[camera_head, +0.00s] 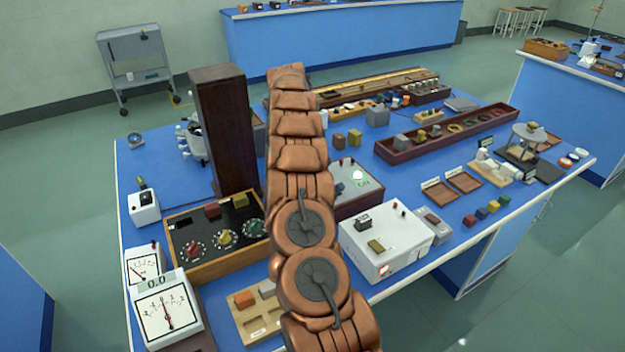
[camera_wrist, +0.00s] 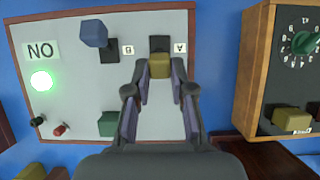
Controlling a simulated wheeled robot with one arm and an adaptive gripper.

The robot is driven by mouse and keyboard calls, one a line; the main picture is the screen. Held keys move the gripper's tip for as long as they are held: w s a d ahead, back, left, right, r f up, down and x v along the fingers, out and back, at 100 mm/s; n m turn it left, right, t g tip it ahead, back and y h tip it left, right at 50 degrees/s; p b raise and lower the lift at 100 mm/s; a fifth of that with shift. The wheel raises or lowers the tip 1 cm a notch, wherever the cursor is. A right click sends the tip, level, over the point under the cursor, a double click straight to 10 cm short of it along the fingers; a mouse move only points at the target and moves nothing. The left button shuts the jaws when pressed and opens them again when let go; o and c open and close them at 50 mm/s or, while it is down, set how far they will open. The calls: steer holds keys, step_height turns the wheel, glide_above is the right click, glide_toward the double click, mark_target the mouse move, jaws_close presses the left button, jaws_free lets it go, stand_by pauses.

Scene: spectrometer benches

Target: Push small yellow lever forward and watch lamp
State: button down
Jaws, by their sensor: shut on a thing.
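In the wrist view, the small yellow lever (camera_wrist: 160,66) stands in a dark slot beside label A on a light grey panel (camera_wrist: 70,92). My gripper (camera_wrist: 161,80) is shut on this lever, with one finger at each side. The round lamp (camera_wrist: 41,79) on the panel glows green beside a label of the letters O and N. A blue lever (camera_wrist: 93,33) stands at the slot by label B, and a green block (camera_wrist: 108,123) is on the panel. In the head view the lamp (camera_head: 357,175) also glows green; my arm hides the gripper and levers.
A wooden-sided dial box (camera_head: 176,266) stands left of my arm; its green knob (camera_wrist: 302,43) shows at the right of the wrist view. A tall dark wooden column (camera_head: 222,130) stands behind it. A white box (camera_head: 376,259) with a red light stands right of my arm.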

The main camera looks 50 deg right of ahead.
steer(key=shift+a+f, duration=0.1)
steer(key=c, duration=1)
jaws_free()
steer(key=shift+s+t+b, duration=0.35)
steer(key=shift+t+b, duration=0.35)
steer(key=shift+b, duration=0.5)
steer(key=shift+r, duration=0.2)
